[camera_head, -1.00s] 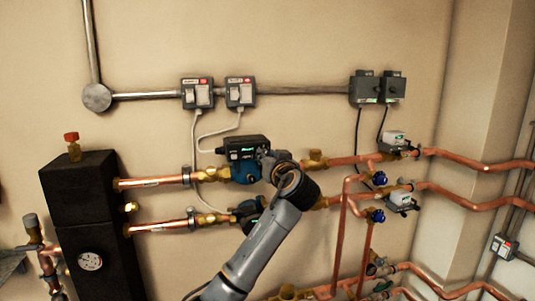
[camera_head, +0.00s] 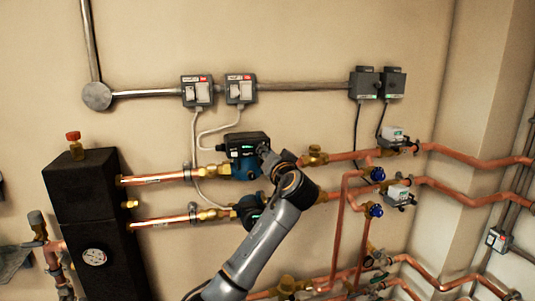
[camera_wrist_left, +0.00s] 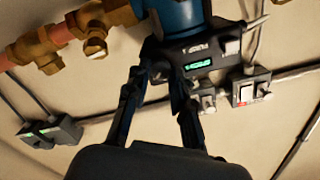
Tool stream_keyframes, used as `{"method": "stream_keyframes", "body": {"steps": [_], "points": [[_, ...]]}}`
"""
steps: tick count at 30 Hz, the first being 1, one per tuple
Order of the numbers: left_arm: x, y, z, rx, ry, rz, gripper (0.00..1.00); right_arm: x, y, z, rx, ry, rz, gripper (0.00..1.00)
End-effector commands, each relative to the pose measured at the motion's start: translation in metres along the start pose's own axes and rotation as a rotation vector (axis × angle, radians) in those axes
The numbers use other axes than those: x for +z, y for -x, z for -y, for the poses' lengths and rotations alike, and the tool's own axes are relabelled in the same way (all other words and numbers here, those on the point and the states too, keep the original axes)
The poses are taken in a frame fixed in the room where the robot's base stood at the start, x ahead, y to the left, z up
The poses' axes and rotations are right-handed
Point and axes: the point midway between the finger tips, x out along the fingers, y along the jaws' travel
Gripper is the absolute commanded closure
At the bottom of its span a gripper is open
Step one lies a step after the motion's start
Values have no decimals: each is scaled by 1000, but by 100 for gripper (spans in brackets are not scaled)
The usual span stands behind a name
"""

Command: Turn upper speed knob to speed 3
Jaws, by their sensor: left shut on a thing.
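The upper pump has a blue body (camera_head: 245,168) and a black control box (camera_head: 250,139) with a small green-lit display. In the left wrist view the box (camera_wrist_left: 213,47) and its green display (camera_wrist_left: 195,65) show close up. My left gripper (camera_head: 266,156) is at the right side of the box's front. In the left wrist view its fingertips (camera_wrist_left: 156,76) are at the box's edge, beside the display, shut on a dark part that looks like the upper speed knob. The fingers and shadow mostly hide the knob, so its setting cannot be read. My right gripper is not in view.
A lower pump (camera_head: 249,208) sits just below, partly behind my left arm. Copper pipes (camera_head: 465,153) and valves run to the right. A black insulated block (camera_head: 85,220) stands at left. Switch boxes (camera_head: 241,89) and grey cables are on the wall above.

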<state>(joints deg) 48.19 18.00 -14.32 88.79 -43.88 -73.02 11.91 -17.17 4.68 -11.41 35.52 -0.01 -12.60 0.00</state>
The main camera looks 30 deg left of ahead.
Motion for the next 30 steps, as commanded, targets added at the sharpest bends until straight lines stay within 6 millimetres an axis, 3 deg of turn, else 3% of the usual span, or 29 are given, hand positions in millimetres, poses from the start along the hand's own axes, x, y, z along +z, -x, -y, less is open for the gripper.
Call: {"method": "stream_keyframes", "body": {"steps": [6, 7, 10, 22, 30], "points": [[0, 0, 0, 0, -1, -1, 100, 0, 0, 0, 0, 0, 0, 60], [0, 0, 0, 0, -1, -1, 74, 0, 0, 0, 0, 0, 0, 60], [0, 0, 0, 0, -1, 0, 54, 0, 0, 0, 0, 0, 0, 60], [0, 6, -1, 1, 1, -1, 53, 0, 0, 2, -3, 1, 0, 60], [0, 56, -2, 5, 2, -3, 53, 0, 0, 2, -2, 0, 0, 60]]}}
